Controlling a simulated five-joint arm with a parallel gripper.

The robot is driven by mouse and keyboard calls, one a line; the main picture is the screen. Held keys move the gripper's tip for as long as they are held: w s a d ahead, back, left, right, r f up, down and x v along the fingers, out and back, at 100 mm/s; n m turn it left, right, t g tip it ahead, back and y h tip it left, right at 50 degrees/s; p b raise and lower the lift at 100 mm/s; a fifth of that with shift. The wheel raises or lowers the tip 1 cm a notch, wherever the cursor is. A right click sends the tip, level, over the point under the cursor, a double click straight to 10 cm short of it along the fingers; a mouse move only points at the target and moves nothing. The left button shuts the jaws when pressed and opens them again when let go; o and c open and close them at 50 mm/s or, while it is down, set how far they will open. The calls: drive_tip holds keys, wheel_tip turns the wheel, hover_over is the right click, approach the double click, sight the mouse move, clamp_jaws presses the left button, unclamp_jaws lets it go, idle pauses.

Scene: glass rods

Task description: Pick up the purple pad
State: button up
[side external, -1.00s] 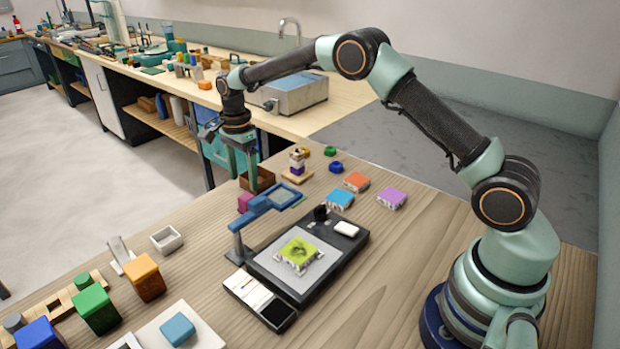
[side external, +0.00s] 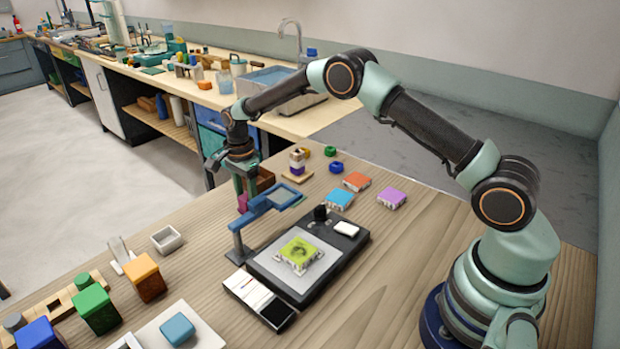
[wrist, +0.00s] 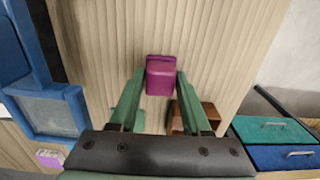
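The purple pad (side external: 392,198) is a light purple square top on a pale base. It lies on the bench right of the blue and orange pads, and shows at the lower left in the wrist view (wrist: 48,158). My gripper (side external: 245,192) is away from it, to the left, beside the blue-armed stand. A magenta block (wrist: 160,76) lies between my gripper's fingertips (wrist: 162,78). The fingers stand on both sides of it, and I cannot tell whether they press on it. In the side view the stand partly hides the fingertips and block.
A blue pad (side external: 340,199) and an orange pad (side external: 356,181) lie near the purple pad. A black device (side external: 330,262) carries a lime pad (side external: 299,252). A brown box (wrist: 207,117) stands close to my right finger. Bare wood lies right of the purple pad.

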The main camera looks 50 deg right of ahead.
sight(246, 197)
clamp_jaws()
drive_tip(key=shift+r, duration=0.1)
wheel_tip(246, 197, up, 20)
idle(0.4)
unclamp_jaws()
clamp_jaws()
drive_tip(key=shift+a, duration=0.1)
